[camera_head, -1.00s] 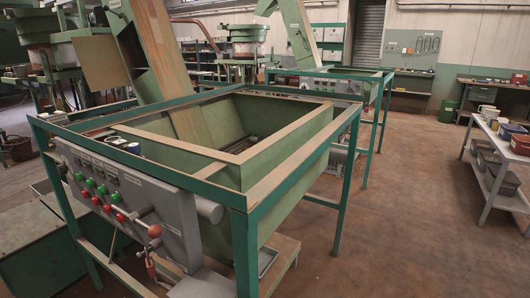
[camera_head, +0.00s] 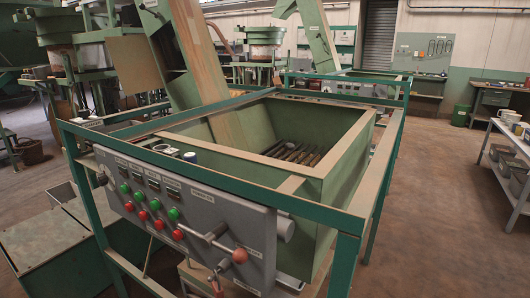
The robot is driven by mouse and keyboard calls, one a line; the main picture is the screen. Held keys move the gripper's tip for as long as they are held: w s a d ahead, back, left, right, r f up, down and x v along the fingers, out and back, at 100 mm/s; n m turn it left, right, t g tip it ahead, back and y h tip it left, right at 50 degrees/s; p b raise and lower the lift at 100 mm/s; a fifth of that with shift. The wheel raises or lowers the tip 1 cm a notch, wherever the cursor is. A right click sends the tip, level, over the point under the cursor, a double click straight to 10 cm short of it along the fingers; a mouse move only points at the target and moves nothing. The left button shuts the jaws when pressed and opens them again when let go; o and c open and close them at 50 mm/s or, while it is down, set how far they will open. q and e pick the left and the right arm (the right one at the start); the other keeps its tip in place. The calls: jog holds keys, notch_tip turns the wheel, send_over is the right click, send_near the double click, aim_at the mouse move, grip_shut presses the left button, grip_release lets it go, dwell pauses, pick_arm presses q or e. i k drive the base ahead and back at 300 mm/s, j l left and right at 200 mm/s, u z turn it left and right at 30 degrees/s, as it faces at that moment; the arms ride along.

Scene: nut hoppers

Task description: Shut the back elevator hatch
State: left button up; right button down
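A green inclined elevator (camera_head: 187,75) with a tan belt rises from the near hopper (camera_head: 327,168). A tan panel with a green edge (camera_head: 132,63) stands out to the left of its casing, apparently an open hatch; its hinge cannot be made out clearly. A second green elevator (camera_head: 317,38) rises farther back, above another hopper frame; no open hatch can be made out on it. Neither of my grippers is in view.
A green frame (camera_head: 240,185) surrounds the near hopper, with a grey control panel (camera_head: 180,205) and levers in front. Green boxes (camera_head: 45,240) stand at left. A shelf table (camera_head: 510,165) is at right. Brown floor (camera_head: 440,220) between is clear.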

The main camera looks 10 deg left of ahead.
aim_at(131, 57)
jog(key=i+j, duration=0.1)
jog(key=j, duration=0.4)
jog(key=i+j, duration=0.1)
jog(key=j, duration=0.4)
jog(key=i+j, duration=0.1)
jog(key=j, duration=0.9)
jog(key=i+j+u, duration=0.1)
jog(key=j, duration=0.4)
jog(key=i+j, duration=0.15)
jog(key=j, duration=1.35)
jog(key=i+j+u, duration=0.1)
jog(key=j, duration=0.9)
